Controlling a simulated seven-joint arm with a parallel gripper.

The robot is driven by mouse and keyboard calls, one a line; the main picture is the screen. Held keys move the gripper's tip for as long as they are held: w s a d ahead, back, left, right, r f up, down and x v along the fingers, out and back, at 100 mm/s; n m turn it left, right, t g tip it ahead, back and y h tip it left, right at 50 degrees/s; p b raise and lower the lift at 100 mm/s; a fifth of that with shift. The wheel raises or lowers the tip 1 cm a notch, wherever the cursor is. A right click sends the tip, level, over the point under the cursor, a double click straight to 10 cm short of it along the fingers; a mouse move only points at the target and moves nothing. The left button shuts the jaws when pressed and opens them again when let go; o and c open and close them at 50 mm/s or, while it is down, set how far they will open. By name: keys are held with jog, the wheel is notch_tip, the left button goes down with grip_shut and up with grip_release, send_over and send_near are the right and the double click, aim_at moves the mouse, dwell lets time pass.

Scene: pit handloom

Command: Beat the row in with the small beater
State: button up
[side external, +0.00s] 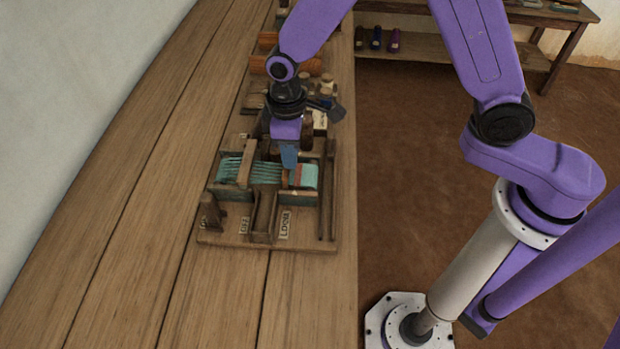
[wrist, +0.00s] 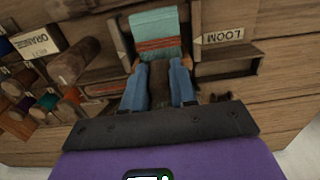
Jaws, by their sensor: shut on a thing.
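The small loom (side external: 238,196) stands on a board on the table, with teal warp threads (side external: 265,172) stretched across its frame. Woven teal cloth (side external: 307,176) lies at its right end; the wrist view shows this cloth with orange-red stripes (wrist: 157,46) near its edge. My gripper (side external: 289,164) is over the loom, beside the cloth edge. In the wrist view its two blue fingers are closed on a dark brown piece (wrist: 159,86), which looks like the small beater. The beater's lower end and its contact with the threads are hidden.
A "LOOM" label (wrist: 222,36) is beside the frame. Several coloured bobbins (wrist: 70,106) and another label (wrist: 36,44) sit close by on the other side. Bare tabletop (side external: 130,180) lies to the left in the side view. A shelf with spools (side external: 394,41) stands behind.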

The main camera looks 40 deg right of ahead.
jog(key=shift+w+a, duration=2.05)
jog(key=shift+w, duration=0.05)
jog(key=o, duration=0.9)
jog(key=shift+c, duration=0.2)
notch_tip(320, 180, up, 6)
jog(key=shift+r, duration=0.25)
jog(key=s+d+r+n, duration=0.1)
jog(key=s+d+r, duration=0.2)
jog(key=s+d, duration=0.8)
jog(key=s+d+r+n, duration=0.2)
jog(key=s+d, duration=0.8)
jog(key=s, duration=0.7)
jog(key=shift+d+r+n, duration=0.3)
jog(key=shift+d+r, duration=0.1)
jog(key=shift+r, duration=0.15)
